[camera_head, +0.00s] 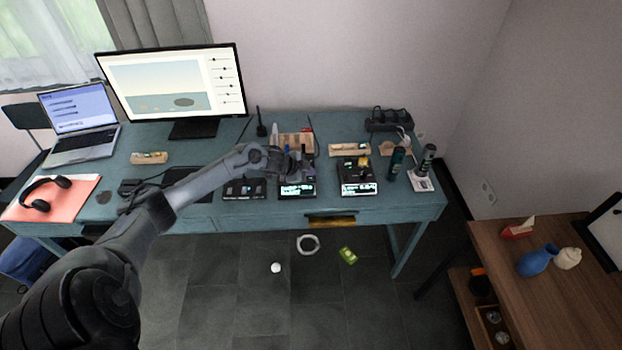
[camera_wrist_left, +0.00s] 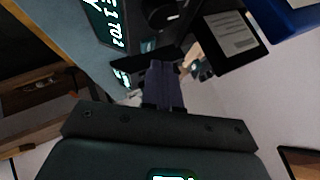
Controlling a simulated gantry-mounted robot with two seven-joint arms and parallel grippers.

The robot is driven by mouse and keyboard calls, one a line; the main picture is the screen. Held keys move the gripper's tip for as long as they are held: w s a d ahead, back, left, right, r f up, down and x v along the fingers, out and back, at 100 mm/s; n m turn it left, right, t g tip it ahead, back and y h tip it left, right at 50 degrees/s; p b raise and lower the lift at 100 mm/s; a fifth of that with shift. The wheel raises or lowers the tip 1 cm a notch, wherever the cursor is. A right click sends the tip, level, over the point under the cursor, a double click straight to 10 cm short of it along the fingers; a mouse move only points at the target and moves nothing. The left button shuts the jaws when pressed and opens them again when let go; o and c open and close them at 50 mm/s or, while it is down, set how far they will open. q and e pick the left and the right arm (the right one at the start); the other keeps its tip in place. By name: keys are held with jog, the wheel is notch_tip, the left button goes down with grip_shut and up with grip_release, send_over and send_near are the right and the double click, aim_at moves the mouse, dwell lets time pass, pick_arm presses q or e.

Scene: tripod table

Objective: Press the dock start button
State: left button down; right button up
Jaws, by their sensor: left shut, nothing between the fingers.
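Two black devices with lit displays stand near the front edge of the blue desk (camera_head: 225,212), a middle one (camera_head: 297,190) and a right one (camera_head: 359,188). A low black unit (camera_head: 243,190) sits left of them. I cannot tell which is the dock, and no start button can be made out. My left gripper (camera_head: 303,169) is shut and empty, over the back of the middle device and partly hiding it. In the left wrist view the shut fingers (camera_wrist_left: 164,82) point toward dark equipment, with a lit display (camera_wrist_left: 104,22) at upper left. Contact cannot be told. My right gripper is out of view.
A monitor (camera_head: 172,88) and a laptop (camera_head: 82,128) stand at the left, with headphones (camera_head: 42,194) nearby. Dark bottles (camera_head: 396,163) and a power strip (camera_head: 388,120) are at the right. A white ring (camera_head: 308,244) and a green item (camera_head: 348,256) lie on the floor.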

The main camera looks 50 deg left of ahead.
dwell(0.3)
pick_arm(q)
jog(key=shift+f, duration=0.1)
jog(key=shift+f, duration=0.35)
jog(key=shift+f, duration=0.15)
dwell(0.5)
jog(key=shift+f, duration=0.2)
dwell(0.3)
jog(key=shift+r, duration=0.1)
jog(key=shift+r+p, duration=0.65)
jog(key=shift+p, duration=0.15)
jog(key=shift+r, duration=0.1)
